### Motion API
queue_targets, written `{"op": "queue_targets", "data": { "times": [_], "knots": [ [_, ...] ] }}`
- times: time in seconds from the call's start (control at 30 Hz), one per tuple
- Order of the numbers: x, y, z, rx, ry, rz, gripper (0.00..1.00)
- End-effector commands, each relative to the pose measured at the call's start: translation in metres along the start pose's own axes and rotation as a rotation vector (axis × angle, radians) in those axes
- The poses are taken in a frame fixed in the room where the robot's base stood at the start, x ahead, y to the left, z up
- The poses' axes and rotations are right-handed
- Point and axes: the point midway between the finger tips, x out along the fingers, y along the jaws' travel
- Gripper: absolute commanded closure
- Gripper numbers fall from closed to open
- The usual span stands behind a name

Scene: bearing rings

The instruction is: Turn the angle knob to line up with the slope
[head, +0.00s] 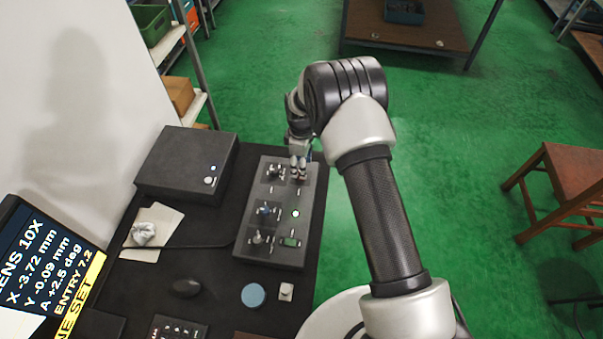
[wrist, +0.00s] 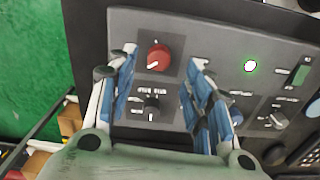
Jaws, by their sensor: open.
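The grey control panel (head: 266,191) lies on the black bench and carries several knobs. In the wrist view a red knob (wrist: 158,57) with a white pointer mark shows between my gripper's (wrist: 162,62) blue-padded fingers, apart from both. A black knob (wrist: 152,105) is just below it, and another knob (wrist: 278,118) is at the right. Their labels are too small to read, so I cannot tell which is the angle knob. In the head view my gripper (head: 299,170) is over the panel's far end and hides the red knob. The fingers are open and empty.
The screen (head: 40,262) at the left reads X -3.72 mm, Y -0.09 mm, A +2.5 deg. A lit button (wrist: 250,66) and a green switch (wrist: 300,72) are on the panel. A black box (head: 187,160) stands left of the panel; a blue disc (head: 253,295) lies in front.

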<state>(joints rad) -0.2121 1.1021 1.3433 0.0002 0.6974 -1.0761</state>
Motion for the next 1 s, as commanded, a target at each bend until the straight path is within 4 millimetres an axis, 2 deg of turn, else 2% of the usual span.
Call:
{"op": "queue_targets", "data": {
  "times": [0.03, 0.1, 0.23, 0.4, 0.67, 1.0],
  "knots": [
    [0.012, 0.000, 0.000, 0.000, -0.001, -0.001, 0.54],
    [0.024, 0.000, 0.000, 0.000, 0.000, -0.001, 0.54],
    [0.039, 0.000, 0.000, 0.000, 0.000, 0.000, 0.54],
    [0.046, 0.001, 0.000, 0.000, 0.001, 0.002, 0.54],
    [0.047, 0.001, 0.000, 0.000, 0.001, 0.002, 0.54],
    [0.046, 0.000, 0.000, 0.000, 0.001, 0.001, 0.76]
  ]
}}
